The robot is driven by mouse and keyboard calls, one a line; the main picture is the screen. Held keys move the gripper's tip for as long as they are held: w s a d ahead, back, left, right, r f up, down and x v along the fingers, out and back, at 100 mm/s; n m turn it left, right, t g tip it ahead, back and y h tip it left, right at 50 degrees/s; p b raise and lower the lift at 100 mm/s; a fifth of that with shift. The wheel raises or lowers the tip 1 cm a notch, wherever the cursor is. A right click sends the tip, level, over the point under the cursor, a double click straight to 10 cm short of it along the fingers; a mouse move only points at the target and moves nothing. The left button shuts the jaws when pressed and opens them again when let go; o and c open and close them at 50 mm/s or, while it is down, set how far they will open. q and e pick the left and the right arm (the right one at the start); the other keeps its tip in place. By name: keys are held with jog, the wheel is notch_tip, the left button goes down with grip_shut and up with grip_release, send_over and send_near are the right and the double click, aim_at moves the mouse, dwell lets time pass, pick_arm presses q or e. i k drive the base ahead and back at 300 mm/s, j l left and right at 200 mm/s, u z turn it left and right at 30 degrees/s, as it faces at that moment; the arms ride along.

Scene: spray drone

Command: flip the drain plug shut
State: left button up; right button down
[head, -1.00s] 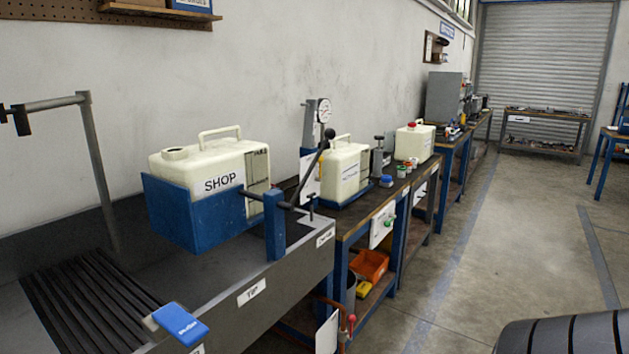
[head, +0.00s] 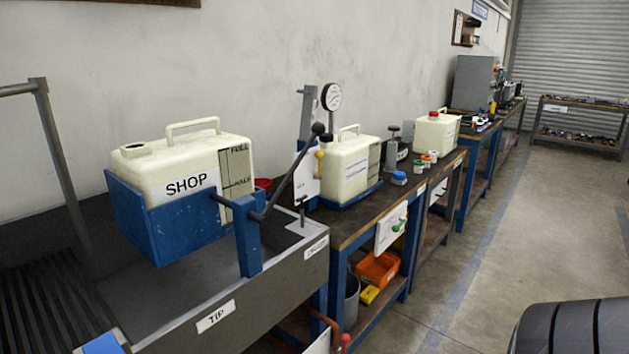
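I cannot make out the drain plug for certain. A grey trough (head: 290,290) with a label reading TIP fills the lower left. A second label (head: 316,248), too small to read surely, is on its right end. A small upright T-shaped pin (head: 302,216) stands near that end; I cannot tell if it belongs to the plug. A cream jug marked SHOP (head: 190,187) sits in a blue cradle (head: 165,230) over the trough, with a black-knobbed lever (head: 294,172) at its right. Neither of my grippers is in view.
A workbench (head: 345,230) adjoins the trough's right end, bearing another cream jug (head: 347,165), a gauge (head: 331,96) and small pots. An orange bin (head: 378,268) is on its lower shelf. Open concrete floor (head: 500,250) lies to the right.

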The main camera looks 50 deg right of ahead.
aim_at(300, 199)
jog(key=l, duration=0.75)
jog(key=i+l, duration=0.15)
jog(key=l, duration=0.65)
